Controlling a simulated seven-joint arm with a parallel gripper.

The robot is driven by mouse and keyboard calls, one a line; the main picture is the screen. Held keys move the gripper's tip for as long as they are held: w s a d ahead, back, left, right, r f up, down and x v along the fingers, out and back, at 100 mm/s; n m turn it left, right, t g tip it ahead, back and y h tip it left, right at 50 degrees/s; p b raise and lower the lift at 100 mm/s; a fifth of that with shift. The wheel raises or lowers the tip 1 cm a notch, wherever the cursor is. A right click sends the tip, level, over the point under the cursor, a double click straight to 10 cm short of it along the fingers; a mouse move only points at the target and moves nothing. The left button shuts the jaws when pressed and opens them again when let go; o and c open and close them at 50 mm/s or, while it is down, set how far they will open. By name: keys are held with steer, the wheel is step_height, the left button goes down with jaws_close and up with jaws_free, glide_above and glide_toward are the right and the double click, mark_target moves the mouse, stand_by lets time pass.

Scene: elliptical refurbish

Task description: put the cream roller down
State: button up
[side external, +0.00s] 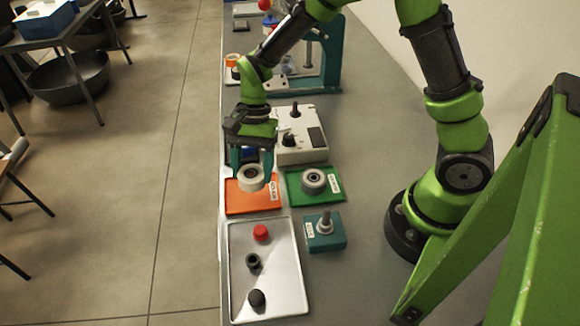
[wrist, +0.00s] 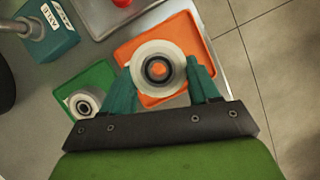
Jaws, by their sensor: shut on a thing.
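The cream roller (side external: 251,178) is a short ring with a dark hub and a hole through its centre. My gripper (side external: 252,172) points down and is shut on it. In the wrist view the cream roller (wrist: 158,68) sits between the two teal fingers of my gripper (wrist: 160,84). Orange shows through its hole. It is over the orange tray (side external: 240,205), which also shows in the wrist view (wrist: 198,48). I cannot tell whether the roller touches the tray.
A green tray (side external: 330,195) beside it holds a grey roller (side external: 313,181). A teal block with a peg (side external: 325,235) and a metal tray (side external: 290,300) with a red cap (side external: 261,233) and dark parts lie nearer. A cream control box (side external: 310,150) stands behind.

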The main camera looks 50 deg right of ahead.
mark_target(252, 179)
steer(key=shift+w+f, duration=0.2)
steer(key=shift+f, duration=1.6)
steer(key=shift+f, duration=0.15)
steer(key=o, duration=1.1)
steer(key=shift+c, duration=0.2)
steer(key=v, duration=1.2)
steer(key=s+d+r+n+t+h, duration=0.1)
steer(key=s+d+r+n+t, duration=0.1)
steer(key=s+r+n+t, duration=0.2)
steer(key=s+d+r+n+t+h, duration=0.1)
steer(key=s+d+r+n+t, duration=0.2)
steer(key=s+r, duration=0.5)
steer(key=shift+s+r+n+t, duration=0.2)
steer(key=shift+s+n+t, duration=0.6)
steer(key=shift+s+t, duration=0.35)
